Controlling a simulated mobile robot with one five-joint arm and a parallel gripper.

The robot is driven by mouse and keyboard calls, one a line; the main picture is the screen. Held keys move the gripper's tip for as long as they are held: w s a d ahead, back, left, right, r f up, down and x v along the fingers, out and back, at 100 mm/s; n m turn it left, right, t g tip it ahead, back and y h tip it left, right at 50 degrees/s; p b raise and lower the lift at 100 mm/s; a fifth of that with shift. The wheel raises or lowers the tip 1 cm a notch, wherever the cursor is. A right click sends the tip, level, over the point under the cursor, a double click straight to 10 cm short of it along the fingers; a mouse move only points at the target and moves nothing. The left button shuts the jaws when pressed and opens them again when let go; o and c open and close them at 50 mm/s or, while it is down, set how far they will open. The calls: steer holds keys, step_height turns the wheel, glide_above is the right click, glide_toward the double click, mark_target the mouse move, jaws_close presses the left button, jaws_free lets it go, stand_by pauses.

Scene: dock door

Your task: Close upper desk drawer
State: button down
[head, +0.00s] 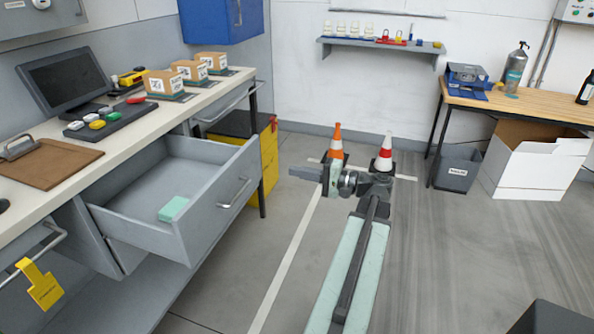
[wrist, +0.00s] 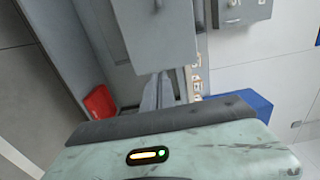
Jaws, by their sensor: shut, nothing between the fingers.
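The grey desk drawer (head: 195,226) stands pulled far out from under the desk top in the head view. Its front has a bar handle (head: 235,193), and a mint-green block (head: 173,208) lies inside. My gripper (head: 292,172) is to the right of the drawer front, pointing left, with a gap between them in the picture. Its fingers are shut and empty. In the wrist view, the fingers (wrist: 158,92) point up the picture beside grey panels; I cannot tell which panel is the drawer.
The desk top (head: 125,130) carries a monitor, a button panel, boxes and a clipboard. A yellow tag (head: 40,287) hangs from a rail at lower left. Two cones (head: 383,155) (head: 336,143) stand beyond my arm.

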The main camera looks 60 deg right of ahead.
mark_target(258, 164)
steer(key=x, duration=1)
steer(key=shift+w, duration=0.15)
